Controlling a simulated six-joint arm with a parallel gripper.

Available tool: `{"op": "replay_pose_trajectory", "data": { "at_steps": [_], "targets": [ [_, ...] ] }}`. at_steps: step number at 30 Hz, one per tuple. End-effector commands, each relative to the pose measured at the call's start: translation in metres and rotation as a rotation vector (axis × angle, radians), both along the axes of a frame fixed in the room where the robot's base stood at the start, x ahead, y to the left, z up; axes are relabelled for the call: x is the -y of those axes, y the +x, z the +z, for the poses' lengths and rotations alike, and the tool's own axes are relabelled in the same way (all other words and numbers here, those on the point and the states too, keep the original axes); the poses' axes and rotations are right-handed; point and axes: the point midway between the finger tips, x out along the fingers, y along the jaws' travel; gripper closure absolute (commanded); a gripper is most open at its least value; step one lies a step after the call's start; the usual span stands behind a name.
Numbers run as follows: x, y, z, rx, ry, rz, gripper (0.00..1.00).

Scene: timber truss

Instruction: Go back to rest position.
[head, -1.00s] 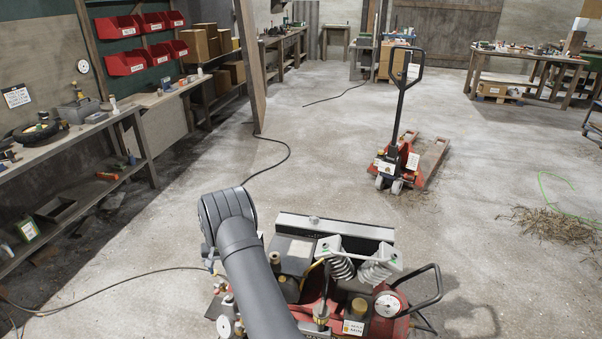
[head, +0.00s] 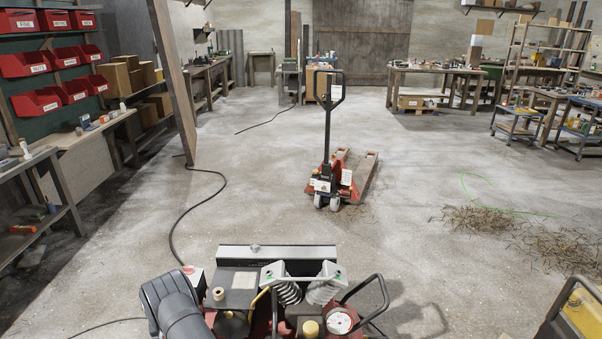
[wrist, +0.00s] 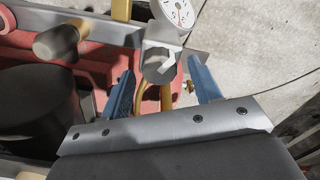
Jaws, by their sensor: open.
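My gripper (wrist: 160,66) shows in the wrist view with its two blue fingers spread apart. I see nothing held between them. A grey metal bracket (wrist: 160,52) lies just beyond the fingertips; I cannot tell whether they touch it. In the head view my gripper is not in sight, and only a dark part of my arm shows at the lower left.
A red machine base carries a gauge (head: 341,321) and coil springs (head: 322,286) in front. A red pallet jack (head: 335,180) stands on open floor. Shelving with red bins (head: 40,102) lines the left. Straw (head: 560,245) and a yellow-and-black object (head: 585,312) are at right.

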Motion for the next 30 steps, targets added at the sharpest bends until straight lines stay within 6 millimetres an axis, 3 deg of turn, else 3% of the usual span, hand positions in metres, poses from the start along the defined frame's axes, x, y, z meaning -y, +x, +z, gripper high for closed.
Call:
{"op": "replay_pose_trajectory", "data": {
  "at_steps": [17,30],
  "targets": [
    [0.000,0.001,0.002,0.001,0.000,0.000,0.43],
    [0.000,0.000,0.068,0.000,0.000,0.000,0.43]
  ]
}}
